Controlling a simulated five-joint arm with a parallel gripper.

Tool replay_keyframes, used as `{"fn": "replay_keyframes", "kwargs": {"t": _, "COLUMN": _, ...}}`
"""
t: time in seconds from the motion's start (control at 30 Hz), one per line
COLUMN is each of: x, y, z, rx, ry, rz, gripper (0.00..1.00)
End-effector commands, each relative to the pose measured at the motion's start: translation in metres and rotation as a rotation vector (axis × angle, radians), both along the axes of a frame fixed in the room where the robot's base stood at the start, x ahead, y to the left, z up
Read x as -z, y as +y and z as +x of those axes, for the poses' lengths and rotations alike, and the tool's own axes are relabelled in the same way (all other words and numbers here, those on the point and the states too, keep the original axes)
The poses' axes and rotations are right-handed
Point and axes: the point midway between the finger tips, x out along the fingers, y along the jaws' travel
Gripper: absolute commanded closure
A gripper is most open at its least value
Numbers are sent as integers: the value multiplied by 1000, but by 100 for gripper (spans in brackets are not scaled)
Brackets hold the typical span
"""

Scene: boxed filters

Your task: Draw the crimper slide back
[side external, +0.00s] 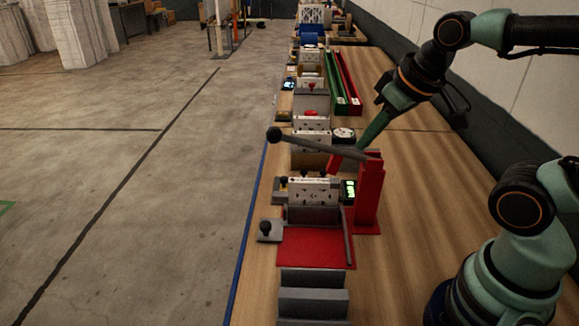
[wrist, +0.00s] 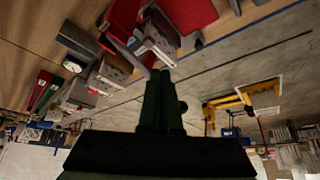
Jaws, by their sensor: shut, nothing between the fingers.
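The crimper has a red base plate (side external: 318,248), a red post (side external: 368,195) and a long grey lever (side external: 315,143) ending in a black ball. The lever is raised and slants up to the left. A grey slide plate with a black knob (side external: 267,231) sits at the base's left edge; I take this to be the slide. My gripper (side external: 360,146) is shut and empty, above and beside the post top, near the lever's pivot end. Whether it touches the lever I cannot tell. In the wrist view my gripper (wrist: 163,72) covers part of the lever.
A grey box with a white panel (side external: 314,188) stands behind the base. A small green-lit display (side external: 349,190) is beside it. Green and red rails (side external: 340,84) lie farther back. A grey block (side external: 312,297) is in front. The wall is at the right.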

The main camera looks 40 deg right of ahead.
Motion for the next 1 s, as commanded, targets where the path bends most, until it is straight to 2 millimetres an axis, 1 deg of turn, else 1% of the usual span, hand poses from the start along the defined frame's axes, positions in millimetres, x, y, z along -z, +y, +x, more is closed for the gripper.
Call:
{"fn": "replay_keyframes", "kwargs": {"t": 0.4, "x": 0, "y": 0, "z": 0, "rx": 0, "ry": 0, "rz": 0, "gripper": 100}}
{"fn": "replay_keyframes", "kwargs": {"t": 0.47, "x": 0, "y": 0, "z": 0, "rx": 0, "ry": 1, "rz": 0, "gripper": 77}}
{"fn": "replay_keyframes", "kwargs": {"t": 0.5, "x": 0, "y": 1, "z": 1, "rx": 0, "ry": 3, "rz": 1, "gripper": 62}}
{"fn": "replay_keyframes", "kwargs": {"t": 0.57, "x": -1, "y": 2, "z": 4, "rx": -2, "ry": 13, "rz": 4, "gripper": 39}}
{"fn": "replay_keyframes", "kwargs": {"t": 0.6, "x": -1, "y": 4, "z": 7, "rx": -4, "ry": 24, "rz": 5, "gripper": 36}}
{"fn": "replay_keyframes", "kwargs": {"t": 0.67, "x": -2, "y": 8, "z": 14, "rx": -7, "ry": 48, "rz": 10, "gripper": 36}}
{"fn": "replay_keyframes", "kwargs": {"t": 0.73, "x": -2, "y": 14, "z": 24, "rx": -8, "ry": 83, "rz": 16, "gripper": 36}}
{"fn": "replay_keyframes", "kwargs": {"t": 0.87, "x": 1, "y": 30, "z": 49, "rx": -12, "ry": 156, "rz": 27, "gripper": 36}}
{"fn": "replay_keyframes", "kwargs": {"t": 1.0, "x": 11, "y": 48, "z": 76, "rx": -13, "ry": 233, "rz": 32, "gripper": 36}}
